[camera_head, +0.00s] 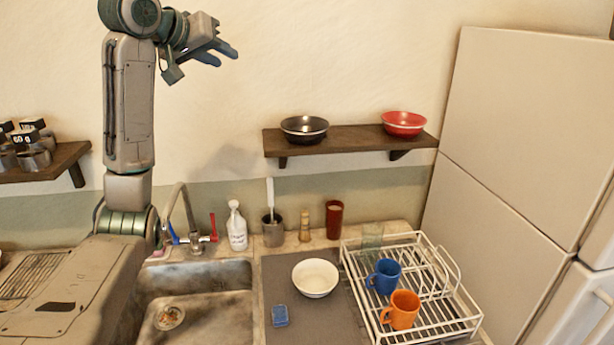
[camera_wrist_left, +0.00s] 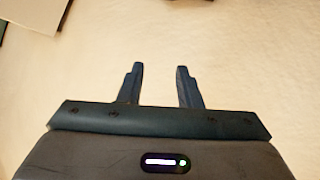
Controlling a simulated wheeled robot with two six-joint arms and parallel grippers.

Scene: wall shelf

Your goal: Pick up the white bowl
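The white bowl (camera_head: 315,278) sits upright on the dark mat (camera_head: 289,262) on the counter, between the sink and the dish rack. It looks empty. My left gripper (camera_head: 230,53) is raised high in front of the wall, far above the bowl and to its left. In the left wrist view the two fingers (camera_wrist_left: 160,82) stand apart with nothing between them, and only the plain wall lies beyond. The bowl does not show in the left wrist view. My right gripper is in neither view.
The dish rack (camera_head: 460,322) holds a blue mug (camera_head: 384,277), an orange mug (camera_head: 402,310) and a glass (camera_head: 372,236). A wall shelf (camera_head: 354,138) bears a black bowl (camera_head: 304,128) and a red bowl (camera_head: 404,122). The sink (camera_head: 200,290) is left.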

